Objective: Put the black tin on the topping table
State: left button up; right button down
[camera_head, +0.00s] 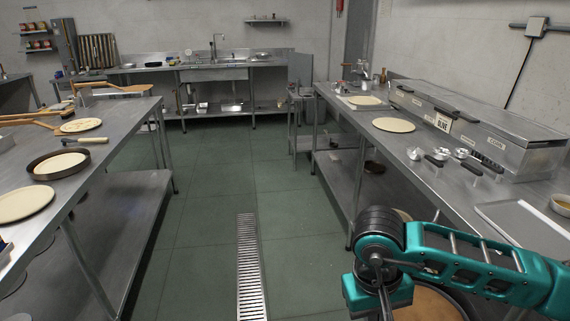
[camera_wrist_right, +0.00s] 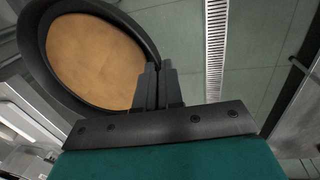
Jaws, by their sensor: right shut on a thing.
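My right gripper (camera_wrist_right: 158,84) is shut on the rim of a round black tin (camera_wrist_right: 45,58) with a tan-brown inside, seen in the right wrist view. The tin (camera_head: 430,304) also shows in the head view at the bottom, partly hidden behind my teal right arm. It is held over the green floor, in front of the near end of the topping table (camera_head: 350,150). My fingertips are not clear in the head view. My left gripper is not in view.
On the left table (camera_head: 110,125) lies another dark tin (camera_head: 58,165) with dough. The aisle with its drain (camera_head: 249,265) is clear.

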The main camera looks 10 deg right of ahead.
aim_at(418, 144)
jog(key=i+j, duration=0.1)
jog(key=i, duration=0.85)
jog(key=i+j+z, duration=0.1)
jog(key=i+z, duration=0.3)
jog(key=i+j+z, duration=0.2)
jog(key=i+z, duration=0.15)
jog(key=i, duration=0.15)
jog(key=i+j+z, duration=0.7)
jog(key=i+j, duration=0.15)
